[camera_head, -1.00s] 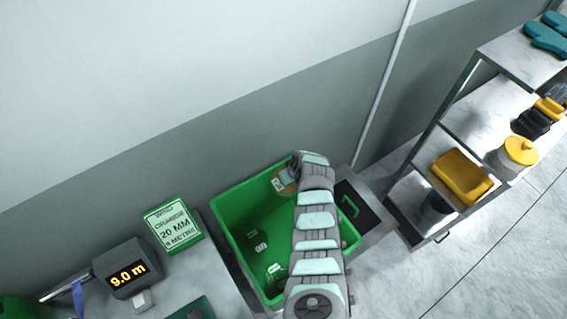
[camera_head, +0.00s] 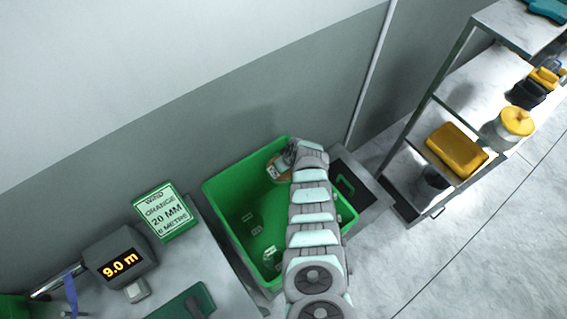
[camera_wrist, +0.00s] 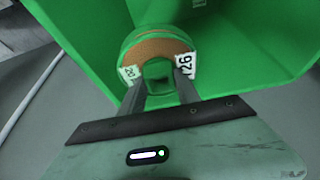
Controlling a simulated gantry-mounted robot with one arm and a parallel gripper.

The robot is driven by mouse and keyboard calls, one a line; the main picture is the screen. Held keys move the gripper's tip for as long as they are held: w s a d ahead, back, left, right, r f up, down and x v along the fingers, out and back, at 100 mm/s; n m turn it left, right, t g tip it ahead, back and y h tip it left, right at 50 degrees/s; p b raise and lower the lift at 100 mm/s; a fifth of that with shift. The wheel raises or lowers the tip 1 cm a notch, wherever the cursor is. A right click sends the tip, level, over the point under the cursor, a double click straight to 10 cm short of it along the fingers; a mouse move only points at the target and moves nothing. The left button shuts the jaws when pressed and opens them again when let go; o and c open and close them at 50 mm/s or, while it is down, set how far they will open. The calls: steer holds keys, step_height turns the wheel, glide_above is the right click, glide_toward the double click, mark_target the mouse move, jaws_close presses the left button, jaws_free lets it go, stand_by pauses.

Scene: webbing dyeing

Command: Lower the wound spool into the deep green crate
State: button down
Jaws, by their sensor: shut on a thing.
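The deep green crate (camera_head: 222,204) stands open at the centre of the head view, and its green walls fill much of the wrist view (camera_wrist: 262,50). My gripper (camera_wrist: 160,88) is shut on the wound spool (camera_wrist: 158,46), which has a green flange, orange-brown winding and white number tags. In the head view the spool (camera_head: 277,172) shows partly beside my wrist, near the crate's back rim. The arm hides the crate's right part. I cannot tell how far the spool is below the rim.
Pale tagged items lie in the crate. On the bench at left are a sign reading orange 20 MM (camera_head: 165,212) and a display reading 9.0 m (camera_head: 122,262). A metal shelf (camera_head: 440,130) with a yellow bin (camera_head: 457,150) stands at right.

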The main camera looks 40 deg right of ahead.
steer(key=shift+w+f+b, duration=0.1)
steer(key=shift+f+b, duration=18.95)
steer(key=shift+f, duration=0.1)
steer(key=shift+f+b, duration=0.45)
steer(key=shift+f, duration=0.4)
steer(key=c, duration=0.8)
jaws_free()
